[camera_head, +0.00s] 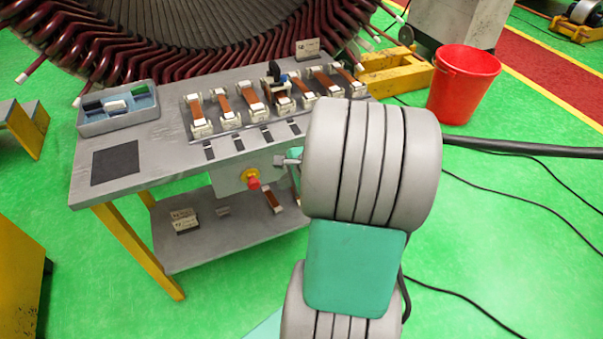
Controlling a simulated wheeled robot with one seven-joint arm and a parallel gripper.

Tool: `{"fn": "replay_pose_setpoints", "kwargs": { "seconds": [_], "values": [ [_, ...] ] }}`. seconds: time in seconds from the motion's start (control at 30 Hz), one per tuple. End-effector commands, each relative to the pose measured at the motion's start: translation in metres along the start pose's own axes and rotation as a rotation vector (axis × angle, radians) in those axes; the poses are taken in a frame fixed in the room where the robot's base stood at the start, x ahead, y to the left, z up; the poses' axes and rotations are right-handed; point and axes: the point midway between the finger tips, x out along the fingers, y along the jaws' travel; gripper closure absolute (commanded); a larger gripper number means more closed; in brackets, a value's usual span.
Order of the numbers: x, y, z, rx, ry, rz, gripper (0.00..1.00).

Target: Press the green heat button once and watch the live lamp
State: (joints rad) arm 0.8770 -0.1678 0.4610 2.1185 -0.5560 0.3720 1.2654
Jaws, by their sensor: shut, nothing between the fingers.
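My grey and teal arm covers the right front of the workbench (170,165). My gripper (281,160) shows only as a small grey tip at the left of the arm, by the bench's front edge; it is shut and empty. Below and left of it, a red mushroom button on a yellow base (253,181) sits on a grey box (228,182) under the bench top. I cannot make out the green heat button or the live lamp; the arm hides the part of the front to the right of my gripper.
Several copper-coloured bars in white holders (250,97) line the bench top. A blue-lined tray (118,108) stands at the left and a lower shelf (190,242) is underneath. A large stator (130,45) is behind, a red bucket (463,84) at right. Cables cross the green floor.

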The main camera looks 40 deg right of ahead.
Motion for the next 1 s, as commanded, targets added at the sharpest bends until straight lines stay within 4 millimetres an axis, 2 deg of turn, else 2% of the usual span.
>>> {"fn": "replay_pose_setpoints", "kwargs": {
  "seconds": [0.03, 0.1, 0.2, 0.3, 0.73, 1.0],
  "values": [
    [0.021, 0.015, -0.036, 0.213, -0.011, -0.048, 1.00],
    [0.031, 0.023, -0.071, 0.472, -0.038, -0.121, 1.00],
    [0.036, 0.032, -0.105, 0.732, -0.074, -0.202, 1.00],
    [0.036, 0.035, -0.120, 0.861, -0.098, -0.245, 1.00],
    [0.037, 0.032, -0.123, 0.884, -0.103, -0.252, 1.00],
    [0.056, 0.004, -0.127, 0.880, -0.102, -0.252, 1.00]
  ]
}}
